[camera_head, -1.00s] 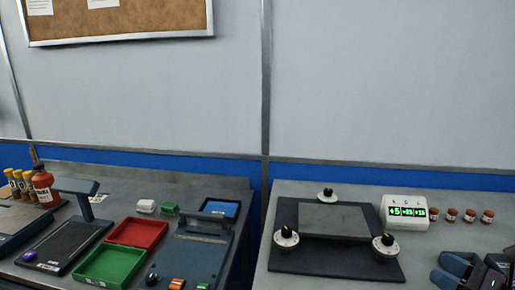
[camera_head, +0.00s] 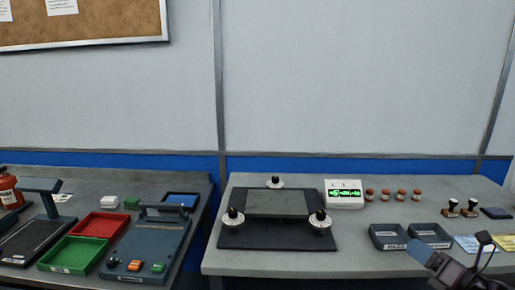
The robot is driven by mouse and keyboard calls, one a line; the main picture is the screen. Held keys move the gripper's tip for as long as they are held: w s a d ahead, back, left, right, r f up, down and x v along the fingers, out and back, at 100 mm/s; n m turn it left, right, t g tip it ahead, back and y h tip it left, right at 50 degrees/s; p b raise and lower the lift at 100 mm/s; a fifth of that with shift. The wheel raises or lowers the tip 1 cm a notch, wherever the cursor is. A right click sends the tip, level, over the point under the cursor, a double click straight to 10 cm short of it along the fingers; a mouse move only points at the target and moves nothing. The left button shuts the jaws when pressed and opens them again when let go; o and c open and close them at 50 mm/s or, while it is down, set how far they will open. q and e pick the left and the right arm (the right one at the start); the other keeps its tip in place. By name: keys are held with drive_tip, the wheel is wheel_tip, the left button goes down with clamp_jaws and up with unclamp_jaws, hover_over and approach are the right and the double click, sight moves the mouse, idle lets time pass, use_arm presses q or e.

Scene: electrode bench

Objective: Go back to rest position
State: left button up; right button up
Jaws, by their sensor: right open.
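My right gripper (camera_head: 428,256) shows at the bottom right of the head view, in front of the right bench's front edge. It is open, and I see nothing between its fingers. Two dark trays, the left one (camera_head: 388,237) and the right one (camera_head: 431,235), stand on the bench just beyond it. My left gripper is not in view.
The right bench (camera_head: 290,262) holds a black levelling plate with three knobs (camera_head: 278,236), a white green-lit display (camera_head: 343,194), several small brown-red jars (camera_head: 385,195) and stamps (camera_head: 470,207). The left bench holds a red tray (camera_head: 99,225), a green tray (camera_head: 72,254) and a blue-grey device (camera_head: 147,245).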

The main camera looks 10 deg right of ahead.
drive_tip(key=s+a+f+m+g+h+p, duration=0.15)
drive_tip(key=s+f+m+h, duration=0.25)
drive_tip(key=f+m, duration=0.55)
drive_tip(key=s+a+f+m+g+h, duration=0.1)
drive_tip(key=s+a+f+m+h, duration=0.25)
drive_tip(key=m, duration=1.05)
drive_tip(key=s+a+f+m+g+p, duration=0.1)
drive_tip(key=s+a+f+m+g, duration=0.1)
drive_tip(key=s+a+f+m, duration=0.2)
drive_tip(key=s+a+f+m+g+y+p, duration=0.1)
drive_tip(key=s+a+f+m, duration=0.3)
drive_tip(key=s+a, duration=0.5)
drive_tip(key=shift+s+a+f+g, duration=0.15)
drive_tip(key=shift+s+f+g, duration=0.5)
drive_tip(key=shift+s+f, duration=0.25)
